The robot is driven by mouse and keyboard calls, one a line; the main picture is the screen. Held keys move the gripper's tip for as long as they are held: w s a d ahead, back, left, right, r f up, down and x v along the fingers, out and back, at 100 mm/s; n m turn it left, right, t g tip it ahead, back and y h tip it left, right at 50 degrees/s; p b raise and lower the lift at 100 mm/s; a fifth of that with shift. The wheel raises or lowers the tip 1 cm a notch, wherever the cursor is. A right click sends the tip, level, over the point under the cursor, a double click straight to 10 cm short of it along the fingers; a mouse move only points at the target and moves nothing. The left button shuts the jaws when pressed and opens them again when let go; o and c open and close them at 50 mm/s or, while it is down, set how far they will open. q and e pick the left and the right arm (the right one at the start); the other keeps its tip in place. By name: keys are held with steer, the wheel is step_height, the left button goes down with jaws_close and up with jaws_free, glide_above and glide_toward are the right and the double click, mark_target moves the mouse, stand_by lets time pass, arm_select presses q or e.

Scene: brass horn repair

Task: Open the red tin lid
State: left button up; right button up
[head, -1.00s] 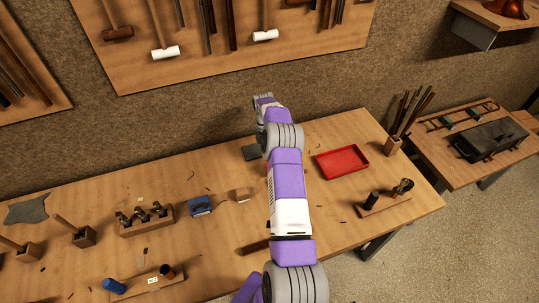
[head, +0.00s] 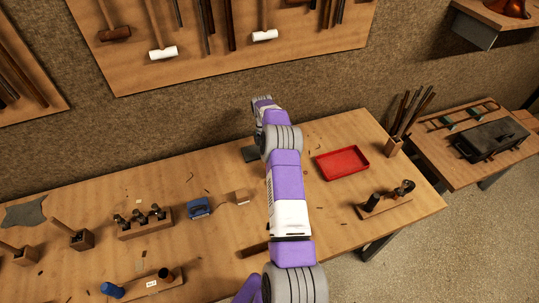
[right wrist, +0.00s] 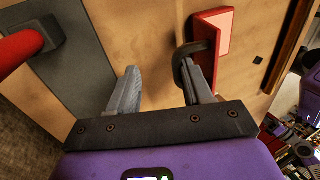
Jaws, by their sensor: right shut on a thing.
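In the right wrist view a red box-like thing (right wrist: 218,40) with a paler pinkish face, which looks like the red tin, shows at top centre-right. A dark curved loop (right wrist: 182,66) sits at its lower left, around the tip of one finger. My right gripper (right wrist: 160,78) is at this loop and shut on it, though the fingers stand apart in the picture. How far the lid is raised I cannot tell. In the head view my right arm reaches to the back of the bench; its fingers and the tin are hidden. My left gripper is not in view.
A red tray (head: 342,148) lies on the bench (head: 335,210), right of my arm. A grey plate (right wrist: 75,60) with a dark block and red cylinder (right wrist: 20,48) is near my gripper. A blue item (head: 199,208) and wooden holders (head: 146,222) stand left. The wall rises behind.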

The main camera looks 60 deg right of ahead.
steer(key=shift+w+d+r, duration=0.15)
steer(key=shift+w+d, duration=0.05)
steer(key=shift+w, duration=0.05)
steer(key=shift+w+d+r, duration=0.1)
steer(key=shift+r, duration=0.2)
steer(key=v, duration=0.6)
steer(key=shift+r+p, duration=0.3)
steer(key=shift+p, duration=0.15)
